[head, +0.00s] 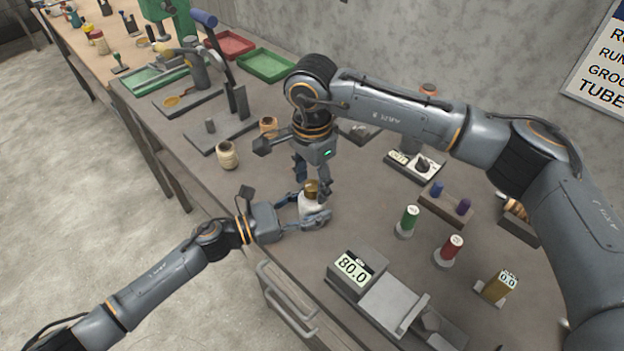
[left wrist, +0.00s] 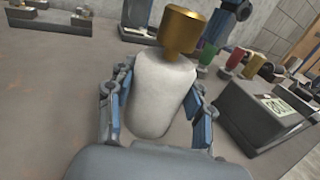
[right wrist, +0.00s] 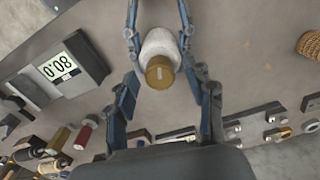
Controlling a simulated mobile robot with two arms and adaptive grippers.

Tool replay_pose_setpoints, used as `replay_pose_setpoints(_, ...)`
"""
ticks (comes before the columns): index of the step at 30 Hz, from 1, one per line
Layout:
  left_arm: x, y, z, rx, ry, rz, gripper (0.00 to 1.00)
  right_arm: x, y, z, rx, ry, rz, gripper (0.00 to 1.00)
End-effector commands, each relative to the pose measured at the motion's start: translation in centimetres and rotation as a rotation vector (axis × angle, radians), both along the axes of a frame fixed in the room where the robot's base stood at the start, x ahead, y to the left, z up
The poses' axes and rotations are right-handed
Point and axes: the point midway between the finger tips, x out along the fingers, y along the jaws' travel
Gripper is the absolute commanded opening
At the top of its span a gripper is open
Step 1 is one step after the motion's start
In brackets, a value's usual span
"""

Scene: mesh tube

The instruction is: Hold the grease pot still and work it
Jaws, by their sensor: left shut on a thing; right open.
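The grease pot (head: 309,207) is a white rounded body with a brass cap (head: 312,187), upright near the table's front edge. My left gripper (head: 318,218) is shut on the white body from the side; its fingers flank the body in the left wrist view (left wrist: 160,92). My right gripper (head: 313,186) points down from above and is open. In the right wrist view the cap (right wrist: 160,74) shows between its spread fingers (right wrist: 166,88), with gaps on both sides. The pot's base is partly hidden by the left fingers.
A thread spool (head: 227,156) and a dark fixture (head: 220,131) are to the left. The tabletop just around the pot is mostly clear.

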Motion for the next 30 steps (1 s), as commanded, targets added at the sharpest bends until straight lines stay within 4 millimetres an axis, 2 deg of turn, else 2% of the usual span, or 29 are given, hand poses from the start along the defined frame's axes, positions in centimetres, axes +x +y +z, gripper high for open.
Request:
replay_pose_setpoints(8,0.01,0.01,-0.03,0.001,0.000,0.000,0.08,0.03,-0.02,-0.11,0.000,0.000,-0.001,0.52)
replay_pose_setpoints(15,0.01,0.01,-0.03,0.001,0.000,0.000,0.08,0.02,-0.01,-0.09,0.000,0.000,-0.001,0.03)
replay_pose_setpoints(16,0.01,0.01,-0.03,0.000,0.000,0.000,0.08,0.02,-0.01,-0.09,0.000,0.000,-0.001,0.00)
replay_pose_setpoints(23,0.00,0.00,-0.03,0.000,0.000,0.000,0.08,0.02,-0.01,-0.08,0.000,0.000,-0.016,0.00)
replay_pose_setpoints(30,-0.01,0.00,-0.03,0.000,0.000,0.000,0.08,0.00,-0.01,-0.10,-0.001,0.001,-0.113,0.00)
